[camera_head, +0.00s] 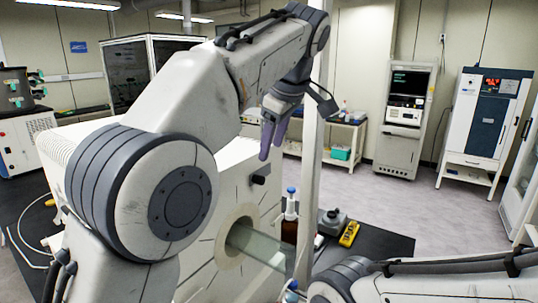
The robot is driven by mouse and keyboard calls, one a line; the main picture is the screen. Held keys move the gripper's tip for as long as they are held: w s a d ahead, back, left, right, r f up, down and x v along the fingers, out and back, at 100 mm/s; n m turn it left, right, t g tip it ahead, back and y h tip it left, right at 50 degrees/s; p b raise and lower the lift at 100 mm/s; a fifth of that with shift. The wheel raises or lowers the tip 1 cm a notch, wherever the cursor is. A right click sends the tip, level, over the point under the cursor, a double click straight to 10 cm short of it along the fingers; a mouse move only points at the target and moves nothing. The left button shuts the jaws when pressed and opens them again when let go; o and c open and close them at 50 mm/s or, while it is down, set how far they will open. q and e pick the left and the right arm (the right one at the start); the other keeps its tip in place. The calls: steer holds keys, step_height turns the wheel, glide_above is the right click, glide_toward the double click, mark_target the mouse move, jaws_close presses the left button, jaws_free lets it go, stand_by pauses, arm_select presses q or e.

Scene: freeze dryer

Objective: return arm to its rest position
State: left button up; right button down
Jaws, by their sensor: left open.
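My left arm (235,75) fills the middle of the head view, raised and bent at its elbow. My left gripper (271,140) hangs from it with its purple fingers pointing down, open, with nothing seen between them. It is above and in front of a white machine (205,265) with a black knob (260,179) and a round port. A clear glass cylinder (260,245) sticks out of the port to the right. My right arm (430,285) crosses the bottom right corner; its gripper is out of view.
A blue-capped brown bottle (289,222), a small grey device (332,220) and a yellow device (349,234) stand on the black bench (385,246) beside the machine. A pale upright post (311,175) stands close to my left gripper. Cabinets and open floor (430,205) lie beyond.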

arm_select(q)
steer(key=shift+s+r, duration=0.15)
steer(key=shift+r, duration=0.1)
steer(key=s+d+f+m+g+h+b, duration=0.1)
steer(key=s+f+m+b, duration=0.1)
steer(key=s+f+m, duration=0.65)
steer(key=s+d+f+m+g+h+b, duration=0.1)
steer(key=s+f+m+g+b, duration=0.3)
steer(key=f, duration=0.7)
steer(key=s+a+f+m+b, duration=0.1)
steer(key=s+a+f+m, duration=0.1)
steer(key=s+f, duration=0.6)
steer(key=s+a+f+m+h+b, duration=0.1)
steer(key=s+a+f+m, duration=0.2)
steer(key=s+f+m, duration=0.2)
steer(key=s+f, duration=0.3)
steer(key=s, duration=0.2)
steer(key=shift+s+f, duration=0.15)
steer(key=shift+f, duration=0.25)
steer(key=shift+a, duration=0.2)
